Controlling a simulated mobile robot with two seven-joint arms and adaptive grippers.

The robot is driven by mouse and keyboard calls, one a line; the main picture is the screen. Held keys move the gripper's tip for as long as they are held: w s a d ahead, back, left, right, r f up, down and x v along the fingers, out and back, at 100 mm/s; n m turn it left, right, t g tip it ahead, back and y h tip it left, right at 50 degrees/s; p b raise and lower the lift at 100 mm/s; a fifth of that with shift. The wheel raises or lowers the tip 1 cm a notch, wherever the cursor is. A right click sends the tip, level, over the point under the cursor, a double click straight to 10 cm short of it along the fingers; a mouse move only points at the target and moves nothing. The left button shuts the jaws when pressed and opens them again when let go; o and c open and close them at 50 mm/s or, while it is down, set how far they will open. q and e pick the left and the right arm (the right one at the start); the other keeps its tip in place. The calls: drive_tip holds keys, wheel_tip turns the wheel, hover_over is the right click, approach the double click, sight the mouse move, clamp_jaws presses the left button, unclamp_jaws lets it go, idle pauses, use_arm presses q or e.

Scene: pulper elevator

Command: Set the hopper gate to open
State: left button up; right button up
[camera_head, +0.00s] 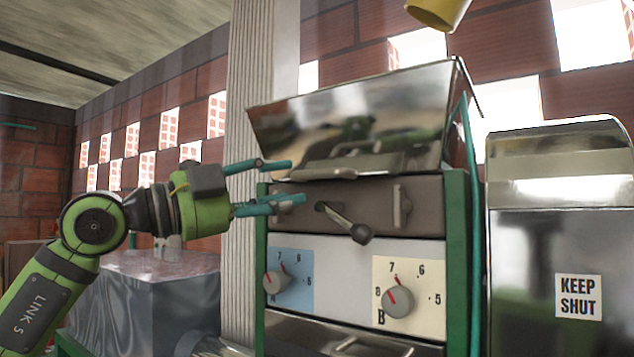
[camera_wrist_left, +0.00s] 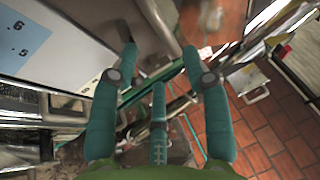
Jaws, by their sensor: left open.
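The hopper (camera_head: 355,125) is a shiny metal bin on top of a green-framed machine. Below it, a dark panel (camera_head: 425,205) carries a gate lever (camera_head: 345,221) with a dark rounded knob, slanting down to the right from its pivot. A small handle-like bracket sits at each side of the lever. My left gripper (camera_head: 297,181) is open and empty, its teal fingers pointing right, left of the lever and apart from it. In the left wrist view the spread fingers (camera_wrist_left: 158,62) have nothing between them; I cannot make out the lever there. My right gripper is not in view.
Below the lever are two dials, one on a blue label (camera_head: 277,281) and one on a cream label (camera_head: 399,302). A metal cabinet marked KEEP SHUT (camera_head: 530,250) stands right. A yellow object (camera_head: 437,12) hangs above. A pale post (camera_head: 245,120) stands behind my left gripper.

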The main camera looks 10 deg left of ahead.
sight(310, 178)
use_arm(q)
drive_tip(key=shift+w+a+r+y+p, duration=0.15)
drive_tip(key=shift+a+r+y+p, duration=0.15)
drive_tip(key=shift+r, duration=0.2)
drive_tip(key=p+x, duration=0.3)
drive_tip(key=x, duration=0.3)
drive_tip(key=shift+r, duration=0.1)
drive_tip(key=shift+w+d+p, duration=0.15)
drive_tip(key=shift+d+p, duration=0.1)
drive_tip(key=shift+p, duration=0.1)
clamp_jaws()
